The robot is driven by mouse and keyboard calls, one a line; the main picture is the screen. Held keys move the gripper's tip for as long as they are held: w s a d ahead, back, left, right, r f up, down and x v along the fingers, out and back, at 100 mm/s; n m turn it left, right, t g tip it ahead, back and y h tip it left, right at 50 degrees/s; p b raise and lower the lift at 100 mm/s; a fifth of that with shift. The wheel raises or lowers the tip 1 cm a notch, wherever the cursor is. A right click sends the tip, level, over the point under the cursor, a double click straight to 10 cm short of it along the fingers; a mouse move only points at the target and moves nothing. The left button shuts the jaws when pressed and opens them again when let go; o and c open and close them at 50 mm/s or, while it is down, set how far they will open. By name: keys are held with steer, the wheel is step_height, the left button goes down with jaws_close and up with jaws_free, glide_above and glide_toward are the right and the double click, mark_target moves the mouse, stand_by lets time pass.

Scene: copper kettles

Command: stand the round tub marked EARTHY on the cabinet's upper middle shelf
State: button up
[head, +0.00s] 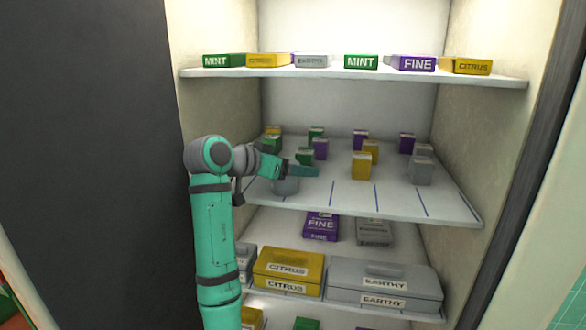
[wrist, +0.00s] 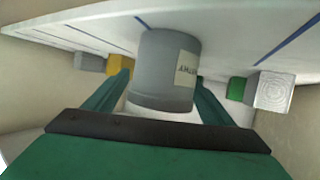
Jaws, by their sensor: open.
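The round grey tub (head: 285,186) is on the second shelf from the top (head: 345,190), near its left front. In the wrist view the tub (wrist: 163,75) is between the two spread fingers of my gripper (wrist: 163,80). Its pale label reads EARTHY upside down, and its base meets the shelf (wrist: 240,30), so this view looks inverted and the tub stands upright. In the head view my gripper (head: 300,170) is at the tub, covering part of it. The jaws are open; I cannot tell whether a finger touches the tub.
Several small green, purple, yellow and grey boxes stand behind and right of the tub, including a yellow one (head: 361,166). The shelf front right of the tub is clear, with blue lines. Flat boxes fill the top shelf (head: 350,75); larger boxes sit below.

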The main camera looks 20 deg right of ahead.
steer(key=v, duration=0.7)
steer(key=shift+s+a+r, duration=0.1)
steer(key=shift+a+r, duration=0.1)
steer(key=shift+a, duration=0.05)
